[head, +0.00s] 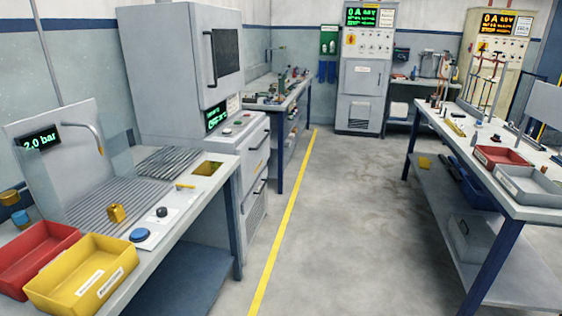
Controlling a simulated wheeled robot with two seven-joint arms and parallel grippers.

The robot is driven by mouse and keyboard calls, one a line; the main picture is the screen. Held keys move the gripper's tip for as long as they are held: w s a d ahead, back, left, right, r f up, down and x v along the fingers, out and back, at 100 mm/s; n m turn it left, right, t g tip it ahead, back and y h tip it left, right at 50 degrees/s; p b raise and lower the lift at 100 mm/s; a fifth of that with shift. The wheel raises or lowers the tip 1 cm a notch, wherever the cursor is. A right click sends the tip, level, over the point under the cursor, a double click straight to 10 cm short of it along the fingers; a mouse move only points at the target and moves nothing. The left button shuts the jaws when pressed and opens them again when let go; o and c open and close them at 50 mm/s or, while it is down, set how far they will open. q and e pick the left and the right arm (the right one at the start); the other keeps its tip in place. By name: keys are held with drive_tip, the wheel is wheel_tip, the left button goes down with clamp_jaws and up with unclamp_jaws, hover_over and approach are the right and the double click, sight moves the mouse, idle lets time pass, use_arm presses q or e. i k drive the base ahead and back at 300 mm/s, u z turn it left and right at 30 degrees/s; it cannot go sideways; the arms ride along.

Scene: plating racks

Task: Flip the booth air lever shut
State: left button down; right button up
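The booth (62,150) stands on the left bench, with a grey back panel, a clear side panel and a ribbed grey floor. Its display (37,141) reads 2.0 bar in green. A small yellow lever-like handle (186,186) lies across the bench top right of the ribbed floor; it looks like the air lever, but I cannot tell surely. A bent grey pipe (88,127) with a brass tip hangs from the back panel. A brass-coloured piece (116,213) stands near the floor's front edge. Neither of my grippers is in view.
A blue button (140,235) and a black knob (162,212) sit on the front bench edge. Yellow (112,259) and red (22,262) bins stand at the left. A large grey cabinet (165,80) is behind. The aisle floor (340,220) is clear; another bench (462,140) stands right.

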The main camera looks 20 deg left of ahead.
sight(178, 186)
drive_tip(key=z, duration=0.35)
drive_tip(key=i, duration=2)
drive_tip(key=u, duration=1.2)
drive_tip(key=i, duration=1.15)
drive_tip(key=u, duration=1.15)
